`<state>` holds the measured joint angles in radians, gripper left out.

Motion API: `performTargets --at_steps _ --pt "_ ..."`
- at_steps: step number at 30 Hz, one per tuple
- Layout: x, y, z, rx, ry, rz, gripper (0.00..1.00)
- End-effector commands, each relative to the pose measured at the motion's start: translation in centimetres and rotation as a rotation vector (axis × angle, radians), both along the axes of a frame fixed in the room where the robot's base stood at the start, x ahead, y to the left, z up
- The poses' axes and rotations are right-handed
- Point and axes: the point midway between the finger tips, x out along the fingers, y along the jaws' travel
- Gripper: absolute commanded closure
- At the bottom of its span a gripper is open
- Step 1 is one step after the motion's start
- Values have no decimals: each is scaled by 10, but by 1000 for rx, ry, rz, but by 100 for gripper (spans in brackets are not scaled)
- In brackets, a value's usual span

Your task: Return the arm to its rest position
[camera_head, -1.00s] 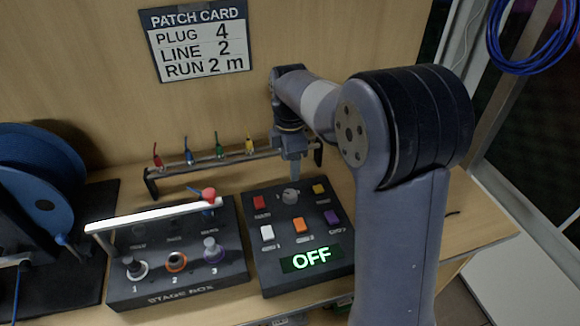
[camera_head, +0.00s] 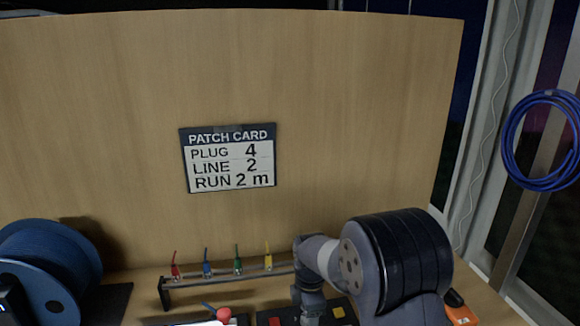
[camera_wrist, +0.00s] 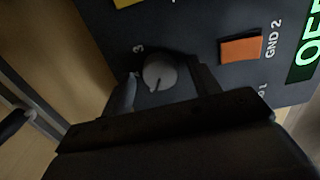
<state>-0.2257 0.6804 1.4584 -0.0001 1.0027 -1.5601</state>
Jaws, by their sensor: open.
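My arm is in the lower right of the head view, bent down over the desk; its lower end is cut off by the frame. My gripper (camera_wrist: 165,76) shows in the wrist view, with its two fingers apart on either side of a round grey knob (camera_wrist: 160,73). The knob is on the dark control box (camera_wrist: 190,22), which also shows at the bottom edge of the head view (camera_head: 272,320). I cannot tell whether the fingers touch the knob. Nothing is seen held.
An orange button (camera_wrist: 241,48) is beside the knob, with a lit green display (camera_wrist: 306,50) farther right. A rack (camera_head: 225,280) with several coloured plugs stands behind the boxes. A blue cable reel (camera_head: 45,262) is at left. The patch card (camera_head: 228,160) hangs on the wooden back panel.

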Motion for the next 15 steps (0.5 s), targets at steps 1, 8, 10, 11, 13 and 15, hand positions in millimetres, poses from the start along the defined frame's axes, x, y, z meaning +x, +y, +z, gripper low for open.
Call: performTargets --at_steps 1,8,10,11,13,15 --pt "0 0 -1 0 0 -11 42" --pt "0 0 0 0 0 -48 42" --pt "0 0 0 0 0 -49 42" --pt "0 0 0 0 0 -49 42" --pt "0 0 0 0 0 -49 42" --pt "0 0 0 0 0 -48 42"
